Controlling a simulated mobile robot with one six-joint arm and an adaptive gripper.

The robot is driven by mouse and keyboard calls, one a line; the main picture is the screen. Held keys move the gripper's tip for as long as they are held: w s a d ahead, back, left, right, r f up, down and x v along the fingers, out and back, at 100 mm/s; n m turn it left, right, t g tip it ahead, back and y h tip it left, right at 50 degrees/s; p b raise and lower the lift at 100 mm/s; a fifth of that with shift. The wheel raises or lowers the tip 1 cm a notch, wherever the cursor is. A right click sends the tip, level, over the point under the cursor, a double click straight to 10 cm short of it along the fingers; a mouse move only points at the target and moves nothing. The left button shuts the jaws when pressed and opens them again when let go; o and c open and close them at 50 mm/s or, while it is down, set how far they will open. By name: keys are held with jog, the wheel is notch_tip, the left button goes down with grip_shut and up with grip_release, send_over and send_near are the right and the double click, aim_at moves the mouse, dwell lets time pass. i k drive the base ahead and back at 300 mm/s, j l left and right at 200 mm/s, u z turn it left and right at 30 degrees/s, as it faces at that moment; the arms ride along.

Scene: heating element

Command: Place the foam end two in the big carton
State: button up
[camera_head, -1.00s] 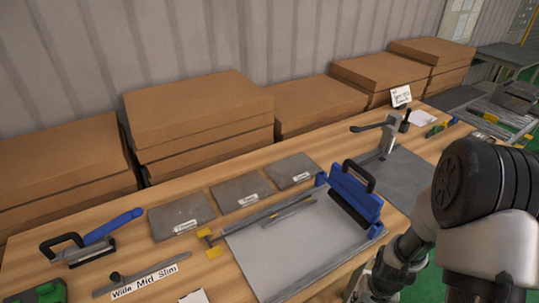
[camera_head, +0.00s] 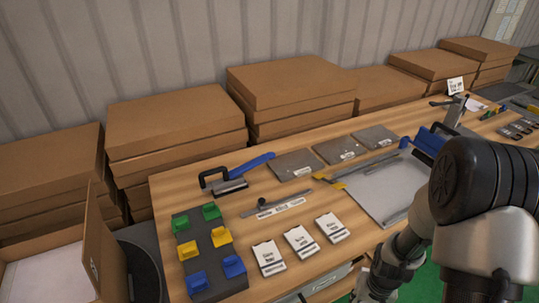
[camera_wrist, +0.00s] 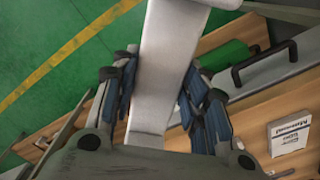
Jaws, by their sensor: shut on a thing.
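My gripper (camera_wrist: 158,72) shows in the wrist view, with its two dark fingers shut on a long pale grey piece, which looks like the foam end (camera_wrist: 164,50). The piece runs up between the fingers and out of the top of the view. It is held above the floor and a wooden bench edge. In the head view the gripper and the held piece are hidden. An open brown carton (camera_head: 98,235), which looks like the big carton, is at the lower left, left of the bench, with a flap up and a pale inside. It is partly cut off by the frame.
The wooden bench (camera_head: 330,190) carries a dark block with coloured clips (camera_head: 208,245), several white labelled cards (camera_head: 300,240), grey plates (camera_head: 295,163) and a blue-handled tool (camera_head: 245,168). Closed cartons (camera_head: 175,120) are stacked behind it. A dark round-edged object (camera_head: 142,262) stands between the open carton and bench.

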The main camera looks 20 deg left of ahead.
aim_at(82, 275)
jog(key=k+j, duration=0.15)
jog(key=j, duration=0.2)
jog(key=k+j, duration=0.2)
jog(key=k+j+u, duration=0.1)
jog(key=j, duration=0.35)
jog(key=k+j, duration=0.35)
jog(key=j, duration=0.3)
jog(key=k+j+u, duration=0.1)
jog(key=j, duration=0.25)
jog(key=k, duration=0.05)
